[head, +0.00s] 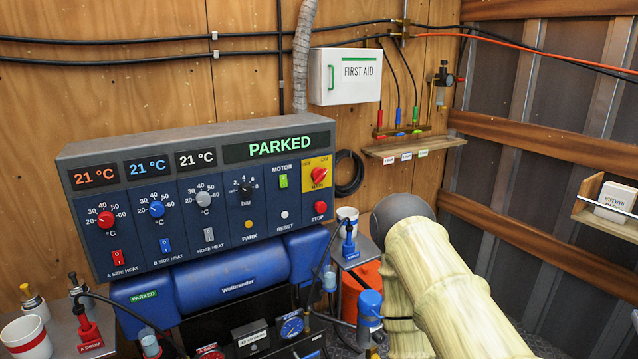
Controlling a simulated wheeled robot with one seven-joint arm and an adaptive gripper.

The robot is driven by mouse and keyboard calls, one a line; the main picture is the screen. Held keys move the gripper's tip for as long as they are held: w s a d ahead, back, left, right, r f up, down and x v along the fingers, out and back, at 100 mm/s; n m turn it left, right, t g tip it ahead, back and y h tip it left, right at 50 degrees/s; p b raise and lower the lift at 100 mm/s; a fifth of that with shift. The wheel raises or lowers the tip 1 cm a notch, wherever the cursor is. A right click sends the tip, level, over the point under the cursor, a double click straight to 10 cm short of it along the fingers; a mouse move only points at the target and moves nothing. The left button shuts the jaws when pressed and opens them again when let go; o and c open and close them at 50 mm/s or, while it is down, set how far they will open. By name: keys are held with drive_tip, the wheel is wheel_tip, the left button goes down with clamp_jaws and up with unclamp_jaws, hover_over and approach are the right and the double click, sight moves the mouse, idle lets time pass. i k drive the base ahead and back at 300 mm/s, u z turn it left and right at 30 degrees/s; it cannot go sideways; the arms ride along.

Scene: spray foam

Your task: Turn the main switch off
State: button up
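The main switch (319,175) is a red rotary knob on a yellow plate at the right end of the grey-blue control panel (130,220). The plate has a label at its upper left too small to read surely, "ON" at its upper right and "MAIN" below. The knob's handle appears tilted toward the upper right, the ON side. The panel display (275,147) reads PARKED, and the three small displays read 21 °C. My arm, in a pale sleeve, shows at the lower right, right of the panel. My gripper is not in view.
A red stop button (320,207) sits just below the main switch, with the green motor switch (283,181) to its left. A first aid box (345,76) hangs above. A small shelf (412,147) is on the wall.

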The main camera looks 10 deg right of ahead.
sight(318, 173)
drive_tip(key=u, duration=0.7)
drive_tip(key=i, duration=0.6)
drive_tip(key=z, duration=0.15)
